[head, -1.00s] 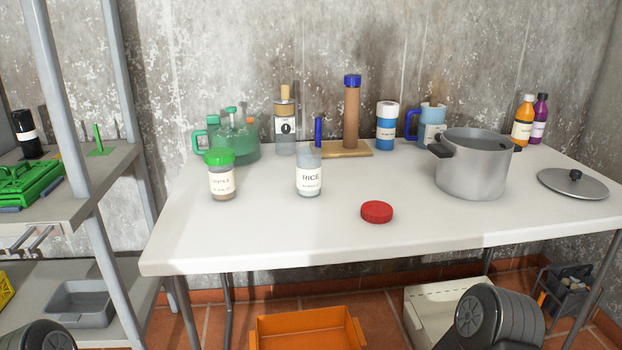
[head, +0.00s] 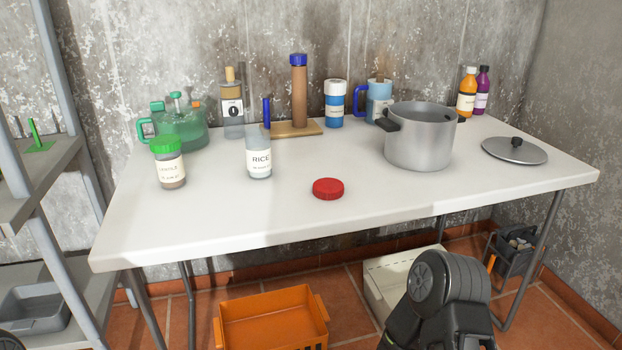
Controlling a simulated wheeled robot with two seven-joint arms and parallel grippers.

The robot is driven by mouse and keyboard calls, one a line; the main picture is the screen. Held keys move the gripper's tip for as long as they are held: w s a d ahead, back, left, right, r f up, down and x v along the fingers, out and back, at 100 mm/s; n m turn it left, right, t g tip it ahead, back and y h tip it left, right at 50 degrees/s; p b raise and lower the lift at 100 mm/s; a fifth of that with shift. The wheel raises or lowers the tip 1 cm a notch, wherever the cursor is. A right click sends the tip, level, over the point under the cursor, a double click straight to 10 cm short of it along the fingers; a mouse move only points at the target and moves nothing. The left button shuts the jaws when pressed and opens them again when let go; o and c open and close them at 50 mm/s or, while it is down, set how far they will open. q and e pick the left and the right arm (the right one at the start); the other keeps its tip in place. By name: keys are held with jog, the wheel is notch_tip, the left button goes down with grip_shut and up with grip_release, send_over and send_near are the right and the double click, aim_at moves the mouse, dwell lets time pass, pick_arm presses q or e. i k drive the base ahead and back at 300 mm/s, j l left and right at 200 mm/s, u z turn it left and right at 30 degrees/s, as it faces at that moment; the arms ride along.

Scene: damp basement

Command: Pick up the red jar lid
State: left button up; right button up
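The red jar lid (head: 328,189) lies flat on the white table (head: 220,225), near the middle of its front half. It is a round disc with a ridged rim, and nothing touches it. The glass jar labelled RICE (head: 259,158) stands to its left and shows no coloured lid. A jar with a green lid (head: 168,163) stands further left. Part of my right arm shows low at the right, below and in front of the table edge, but no fingers show. My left gripper is not in view.
A steel pot (head: 419,137) stands right of the lid, with its pot lid (head: 514,151) beside it. An orange crate (head: 270,320) is on the floor. The table's front strip is clear.

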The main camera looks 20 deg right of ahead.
aim_at(325, 189)
jog(key=l+u, duration=0.8)
jog(key=k+l+u, duration=0.2)
jog(key=l+u, duration=0.2)
